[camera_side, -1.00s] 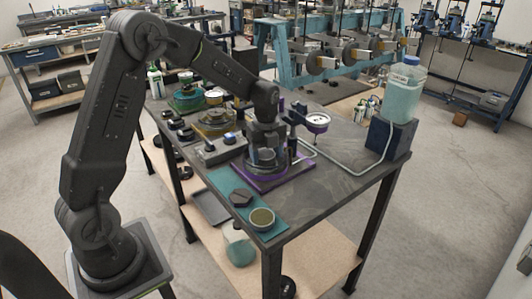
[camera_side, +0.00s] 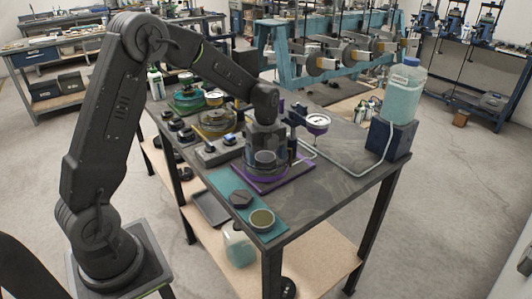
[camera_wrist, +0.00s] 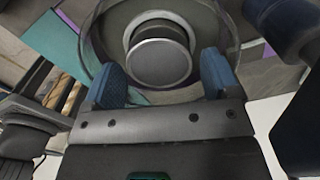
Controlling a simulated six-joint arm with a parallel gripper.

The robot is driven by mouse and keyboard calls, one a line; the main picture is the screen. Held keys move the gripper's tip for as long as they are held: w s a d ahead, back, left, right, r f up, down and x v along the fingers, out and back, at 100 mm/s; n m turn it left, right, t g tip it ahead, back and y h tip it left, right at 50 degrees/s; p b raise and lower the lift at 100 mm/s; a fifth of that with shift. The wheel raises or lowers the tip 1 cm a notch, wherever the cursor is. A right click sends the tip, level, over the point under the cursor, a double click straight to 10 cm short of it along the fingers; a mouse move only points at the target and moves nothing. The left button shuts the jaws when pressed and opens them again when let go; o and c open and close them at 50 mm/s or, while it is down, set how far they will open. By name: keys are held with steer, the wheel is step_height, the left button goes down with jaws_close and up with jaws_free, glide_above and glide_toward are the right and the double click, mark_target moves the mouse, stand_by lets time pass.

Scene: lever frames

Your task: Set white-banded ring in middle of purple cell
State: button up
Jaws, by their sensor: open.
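The purple cell (camera_side: 290,180) is a clear round vessel on a purple base on the table. Its clear rim also shows in the wrist view (camera_wrist: 86,42). A grey round piece with a pale edge (camera_wrist: 158,62) stands inside the rim, and in the side view a pale round shape (camera_side: 265,158) shows through the wall. I cannot tell for sure whether this is the white-banded ring; no white band shows clearly. My gripper (camera_side: 266,140) is over the cell, pointing down. In the wrist view its blue-padded fingers (camera_wrist: 163,80) are apart, with the grey piece showing beyond them.
A dial gauge (camera_side: 317,122) stands close right of the cell. A teal mat (camera_side: 225,182) with a dark hexagonal piece (camera_side: 241,198) and a round dish (camera_side: 262,219) lies in front. Several fittings crowd the left. A bottle (camera_side: 402,92) stands on a dark block at right.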

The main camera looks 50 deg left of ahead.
step_height(320, 180, up, 14)
stand_by(0.5)
steer(key=shift+f, duration=0.1)
